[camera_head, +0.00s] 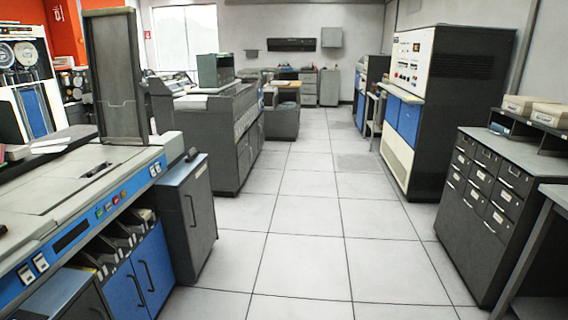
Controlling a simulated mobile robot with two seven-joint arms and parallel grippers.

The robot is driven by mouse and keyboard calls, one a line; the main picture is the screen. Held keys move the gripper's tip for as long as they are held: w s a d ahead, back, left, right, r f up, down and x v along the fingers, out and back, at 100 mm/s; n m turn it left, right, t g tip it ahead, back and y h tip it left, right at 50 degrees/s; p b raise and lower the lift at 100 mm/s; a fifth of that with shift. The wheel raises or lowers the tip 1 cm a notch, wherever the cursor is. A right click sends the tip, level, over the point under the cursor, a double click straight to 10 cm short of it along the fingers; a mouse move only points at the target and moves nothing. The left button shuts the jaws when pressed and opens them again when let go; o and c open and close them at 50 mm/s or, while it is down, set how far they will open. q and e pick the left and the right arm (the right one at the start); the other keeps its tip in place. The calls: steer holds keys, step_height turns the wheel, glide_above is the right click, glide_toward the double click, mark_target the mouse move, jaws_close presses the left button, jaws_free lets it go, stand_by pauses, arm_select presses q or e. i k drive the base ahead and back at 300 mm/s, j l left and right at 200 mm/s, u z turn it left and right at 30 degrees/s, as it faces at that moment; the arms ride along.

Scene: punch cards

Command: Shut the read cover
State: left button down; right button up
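A blue and grey card machine (75,200) stands at the left, cut off by the picture's left edge. A tall dark panel (117,75) stands upright at the right end of its top; it looks like a raised cover, but I cannot tell for certain that it is the read cover. A flat, light grey lid (50,205) lies level on the machine's top to the left of the panel. A row of small coloured buttons (108,206) runs along the front edge. Neither of my grippers is in view.
Clear tiled floor (300,240) runs from the front to the back of the room. A dark drawer cabinet (490,200) stands at the right, with a table edge in front. A tall computer cabinet (445,110) stands behind it. Another long grey machine (225,130) stands beyond the card machine.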

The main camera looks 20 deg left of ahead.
mark_target(39, 196)
steer(key=i+j+u, duration=0.1)
steer(key=i+u, duration=0.35)
steer(key=i+l+u, duration=0.15)
steer(key=i+u, duration=0.35)
steer(key=i, duration=0.1)
